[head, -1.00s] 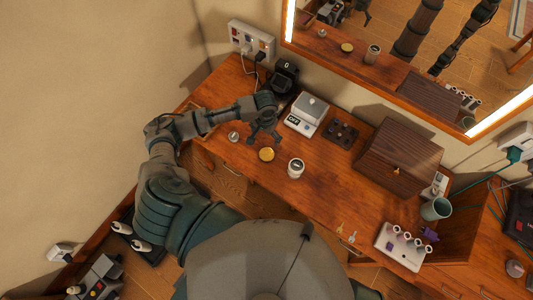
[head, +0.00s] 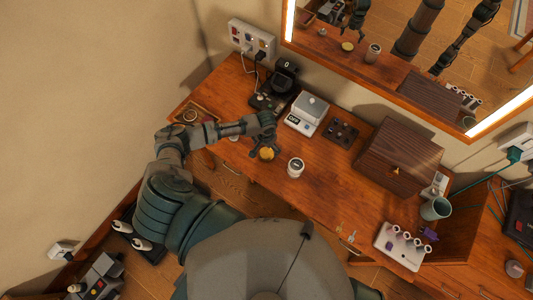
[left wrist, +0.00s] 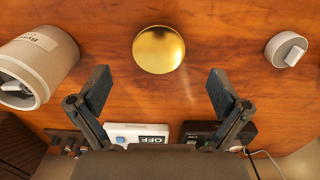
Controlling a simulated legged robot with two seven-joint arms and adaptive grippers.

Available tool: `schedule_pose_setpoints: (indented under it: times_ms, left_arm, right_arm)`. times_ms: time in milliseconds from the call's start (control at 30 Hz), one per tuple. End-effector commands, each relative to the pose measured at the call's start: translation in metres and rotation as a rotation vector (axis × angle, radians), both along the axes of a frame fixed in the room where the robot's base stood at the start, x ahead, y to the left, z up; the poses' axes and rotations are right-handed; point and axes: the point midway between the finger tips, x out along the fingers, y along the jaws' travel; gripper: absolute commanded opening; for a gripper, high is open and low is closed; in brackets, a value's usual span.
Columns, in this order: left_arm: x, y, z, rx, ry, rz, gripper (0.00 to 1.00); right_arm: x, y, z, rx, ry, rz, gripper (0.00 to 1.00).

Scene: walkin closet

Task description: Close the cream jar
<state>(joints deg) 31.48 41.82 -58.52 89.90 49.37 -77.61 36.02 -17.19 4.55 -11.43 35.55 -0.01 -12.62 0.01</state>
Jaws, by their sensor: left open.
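A pale, labelled jar (head: 295,168) stands upright on the wooden dresser. It also shows at the left of the left wrist view (left wrist: 42,62), where its top end is partly visible. A round, shiny gold lid-like disc (head: 267,155) lies apart from the jar, to its left. In the left wrist view the gold disc (left wrist: 158,49) is just beyond the fingertips, roughly centred between them. My left gripper (left wrist: 160,90) is open and empty. In the head view my left gripper (head: 264,146) is low over the dresser beside the disc and partly covers it. My right gripper is out of view.
A small white round piece (left wrist: 287,50) lies right of the disc in the wrist view. A white scale (head: 306,113), a dark tray (head: 341,132) and a wooden box (head: 398,157) stand behind. The dresser (head: 300,210) is clear in front of the jar.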

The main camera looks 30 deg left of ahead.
Motion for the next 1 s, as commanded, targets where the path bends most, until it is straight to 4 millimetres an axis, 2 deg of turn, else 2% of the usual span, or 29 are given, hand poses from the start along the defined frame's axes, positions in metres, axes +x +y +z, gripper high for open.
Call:
schedule_pose_setpoints:
  times_ms: [300, 400, 767, 800, 1000]
  left_arm:
    - [0.004, -0.001, -0.041, 0.000, 0.003, 0.000, 1.00]
    - [0.003, 0.000, -0.050, 0.001, 0.002, 0.001, 1.00]
    - [0.003, 0.000, -0.052, 0.000, 0.001, 0.000, 1.00]
    - [0.003, 0.000, -0.052, 0.000, 0.001, 0.000, 0.95]
    - [0.003, 0.000, -0.052, 0.000, 0.001, 0.000, 0.49]
  right_arm:
    - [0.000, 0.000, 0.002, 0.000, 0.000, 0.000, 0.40]
    - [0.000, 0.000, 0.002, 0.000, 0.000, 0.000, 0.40]
    - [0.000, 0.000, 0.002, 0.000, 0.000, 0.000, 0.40]
    - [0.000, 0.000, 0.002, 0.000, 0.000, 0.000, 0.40]
    - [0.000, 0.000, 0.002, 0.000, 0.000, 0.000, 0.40]
